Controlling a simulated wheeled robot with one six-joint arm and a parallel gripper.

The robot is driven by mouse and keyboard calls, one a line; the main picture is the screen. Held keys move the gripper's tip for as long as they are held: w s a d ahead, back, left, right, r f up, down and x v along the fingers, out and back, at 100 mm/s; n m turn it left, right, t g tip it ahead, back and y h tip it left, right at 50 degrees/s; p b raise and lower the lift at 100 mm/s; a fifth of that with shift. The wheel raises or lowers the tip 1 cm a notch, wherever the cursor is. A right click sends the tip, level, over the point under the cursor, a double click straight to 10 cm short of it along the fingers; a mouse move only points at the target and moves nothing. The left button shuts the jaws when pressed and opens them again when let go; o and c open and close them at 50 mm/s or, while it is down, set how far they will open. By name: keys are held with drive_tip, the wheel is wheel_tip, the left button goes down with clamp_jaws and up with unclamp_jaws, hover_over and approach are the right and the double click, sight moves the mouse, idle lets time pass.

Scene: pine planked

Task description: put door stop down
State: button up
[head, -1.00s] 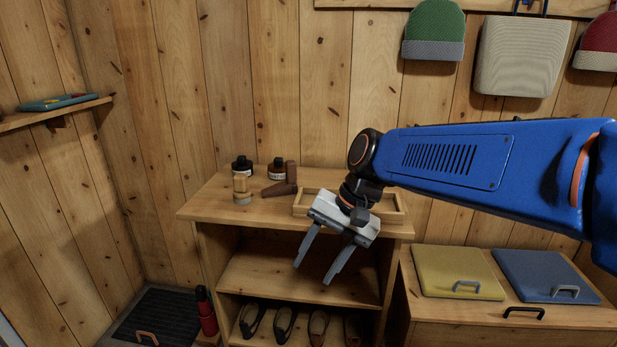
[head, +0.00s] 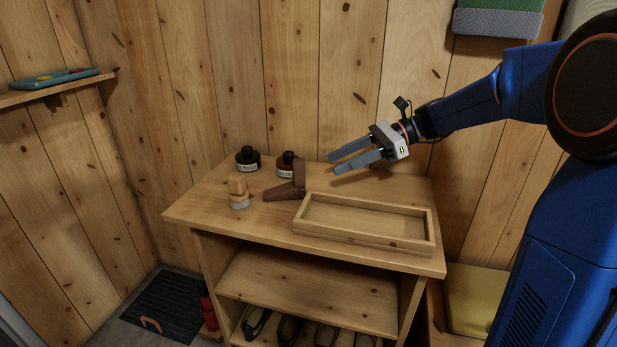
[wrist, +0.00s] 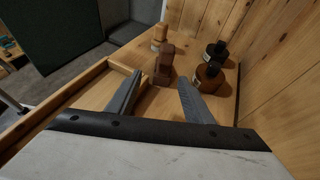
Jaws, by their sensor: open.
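The likely door stop is a dark brown L-shaped piece (head: 287,189), with one low arm and one upright arm. It rests on the bench top left of the shallow wooden tray; it also shows in the wrist view (wrist: 164,66). My gripper (head: 334,163) is open and empty, held above the back of the bench, right of the brown piece and apart from it. In the wrist view my fingers (wrist: 160,78) are spread, with the brown piece beyond and between their tips.
The empty tray (head: 428,228) sits on the bench's right. Two dark bottles (head: 247,160) (head: 286,163) stand behind the brown piece, and a wood-topped brush (head: 238,192) stands to its left. The plank wall closes off the back. Shoes sit on the shelf below. The front left bench top is clear.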

approach(281, 189)
drive_tip(key=a, duration=0.3)
drive_tip(key=shift+s+a, duration=0.15)
drive_tip(key=shift+a, duration=0.15)
drive_tip(key=shift+x, duration=3)
drive_tip(key=shift+r, duration=0.1)
clamp_jaws()
drive_tip(key=shift+r, duration=0.15)
